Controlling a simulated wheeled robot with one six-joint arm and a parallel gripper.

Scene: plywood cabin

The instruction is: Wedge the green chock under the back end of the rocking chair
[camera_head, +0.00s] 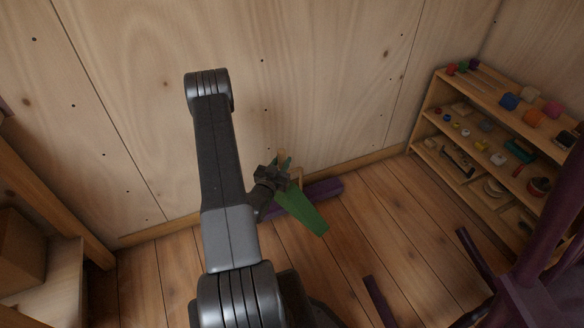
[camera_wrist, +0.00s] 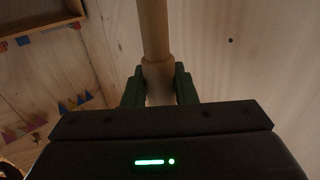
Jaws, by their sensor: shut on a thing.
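The green chock (camera_head: 303,212) is a flat tapering wedge, just below and right of my gripper (camera_head: 279,170) in the head view. In the wrist view my gripper (camera_wrist: 159,86) has its two green fingers shut on a tan wooden rod (camera_wrist: 154,35). The rod looks like the chock's handle; their join is hidden. The purple rocking chair (camera_head: 545,265) is at the right edge, cut off by the frame, and apart from the chock. Which end is its back cannot be told.
A purple cylinder (camera_head: 325,189) lies by the back wall, behind the chock. A shelf (camera_head: 430,125) with small colourful items stands at the right. A purple bar (camera_head: 379,302) shows low on the floor. Wooden furniture (camera_head: 55,235) is at the left. Floor between chock and shelf is clear.

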